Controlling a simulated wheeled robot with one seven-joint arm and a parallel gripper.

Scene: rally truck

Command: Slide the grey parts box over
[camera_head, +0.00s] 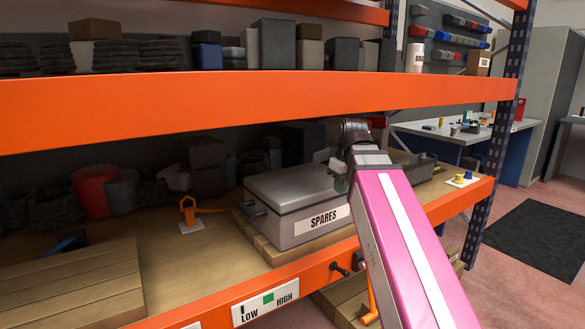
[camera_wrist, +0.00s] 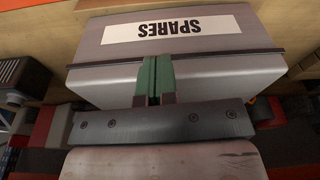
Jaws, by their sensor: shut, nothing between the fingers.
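The grey parts box (camera_head: 292,197) is a lidded metal case with a white SPARES label (camera_head: 322,219) and a dark handle on its left end. It sits on a wooden board on the orange-edged shelf. In the wrist view the box (camera_wrist: 200,75) fills the upper middle, its label upside down. My gripper (camera_head: 341,184) is at the right end of the box, near the lid's corner. Its green fingertips (camera_wrist: 153,78) are together and empty, in front of the box in the wrist view. I cannot tell whether they touch it. My pink arm hides part of the shelf right of the box.
An orange hook stand (camera_head: 190,214) is left of the box, with bare shelf between it and wooden planks (camera_head: 75,285). A dark ridged block (camera_head: 415,167) lies to the right. The upper shelf's orange beam (camera_head: 250,103) runs above. Dark clutter fills the back.

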